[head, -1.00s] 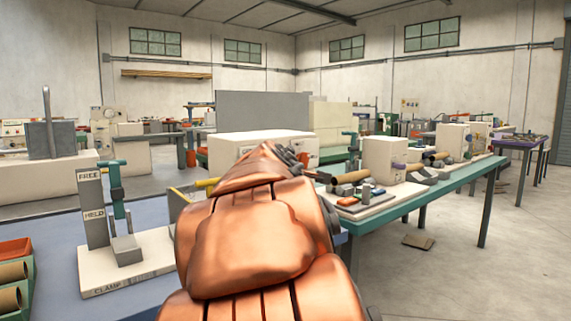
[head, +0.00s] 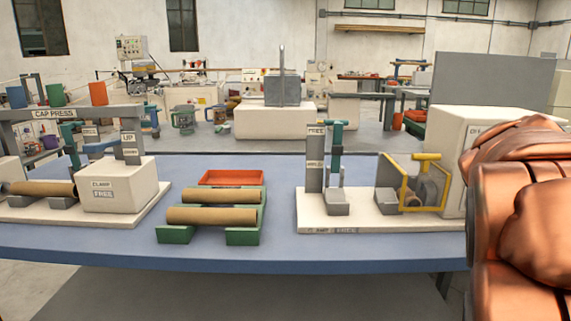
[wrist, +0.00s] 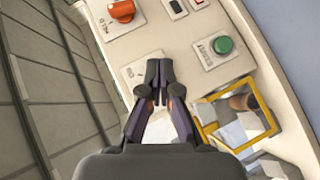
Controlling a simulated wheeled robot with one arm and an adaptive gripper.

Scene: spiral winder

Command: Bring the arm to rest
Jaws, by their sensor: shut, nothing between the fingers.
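My gripper (wrist: 159,76) shows in the wrist view with its dark fingers together and nothing between them. It is over a pale control panel (wrist: 160,28). A green button (wrist: 222,45) is to the right of the fingertips, and an orange-red knob (wrist: 122,11) is at the upper left. I cannot tell how far the fingertips are from the panel. In the head view my copper arm fills the right edge, in front of a white machine housing (head: 457,150). The gripper itself is out of that view.
A yellow guard frame (head: 405,182) stands beside the housing, and also shows in the wrist view (wrist: 262,108). A clamp stand (head: 315,165), a green rack (head: 243,236) with brown tubes, an orange tray (head: 232,177) and a cap press (head: 80,110) stand on the blue table (head: 280,255).

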